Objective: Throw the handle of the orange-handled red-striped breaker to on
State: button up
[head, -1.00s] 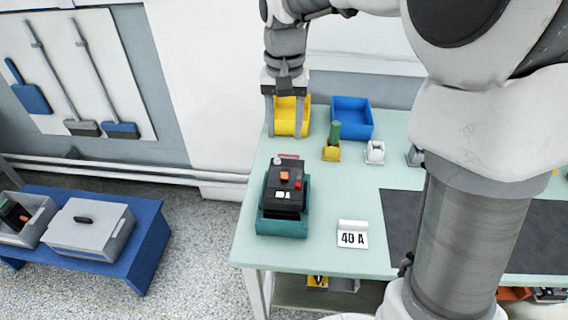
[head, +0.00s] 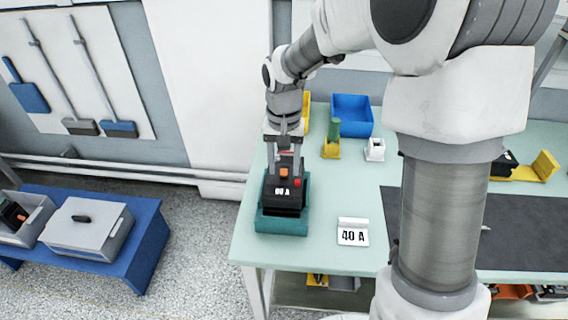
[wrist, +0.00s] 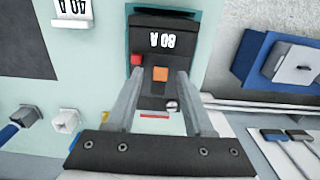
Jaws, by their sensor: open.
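The breaker is a black block (head: 284,195) in a teal holder (head: 283,226) on the table's left part. It has an orange handle (head: 284,172), a red button and a label that reads 80 A. In the wrist view the orange handle (wrist: 160,74) lies just beyond and between the fingertips. A red stripe (wrist: 155,115) shows near the breaker's far end, partly behind the gripper. My gripper (head: 284,158) is open above the breaker, one finger on each side; it also shows in the wrist view (wrist: 159,78). I cannot tell whether a finger touches the handle.
A 40 A sign (head: 352,232) stands right of the breaker. A dark mat (head: 440,235) lies right.

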grip_shut()
jog(key=shift+r, duration=0.1)
